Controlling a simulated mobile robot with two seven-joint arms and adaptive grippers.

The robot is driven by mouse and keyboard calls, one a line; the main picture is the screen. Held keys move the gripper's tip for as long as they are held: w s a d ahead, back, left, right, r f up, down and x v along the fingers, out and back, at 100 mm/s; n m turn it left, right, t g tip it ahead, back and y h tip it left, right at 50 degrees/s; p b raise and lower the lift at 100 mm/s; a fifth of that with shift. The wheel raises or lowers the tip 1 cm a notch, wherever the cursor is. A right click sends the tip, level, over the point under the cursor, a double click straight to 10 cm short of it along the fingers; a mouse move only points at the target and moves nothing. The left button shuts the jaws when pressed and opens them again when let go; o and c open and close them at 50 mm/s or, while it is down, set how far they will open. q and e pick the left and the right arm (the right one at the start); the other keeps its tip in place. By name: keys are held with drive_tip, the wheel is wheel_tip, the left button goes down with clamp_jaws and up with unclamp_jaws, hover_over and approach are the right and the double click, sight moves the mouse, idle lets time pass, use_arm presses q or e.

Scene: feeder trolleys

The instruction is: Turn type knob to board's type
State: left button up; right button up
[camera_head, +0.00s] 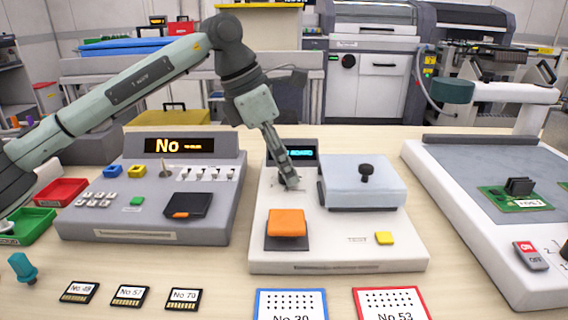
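My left gripper (288,180) reaches down onto the white device (340,254), just below its small lit display (291,153). Its fingertips are at a patch of dial-like markings on the device top. The type knob itself is not clearly visible and may be hidden behind the fingers. The fingers show edge-on, so I cannot tell whether they are open or grip anything. A green board (520,203) with a black part and a small white label lies on the grey surface of the right-hand device; the label is too small to read surely. My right gripper is not in view.
The white device also has an orange block (287,223), a grey lid (345,190) with a black knob (366,172), and a yellow button (384,238). A grey console (150,222) stands left. Several small cards and two framed cards lie in front.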

use_arm(q)
drive_tip(key=shift+o, duration=0.8)
drive_tip(key=v, duration=1.2)
drive_tip(key=shift+s+f, duration=0.1)
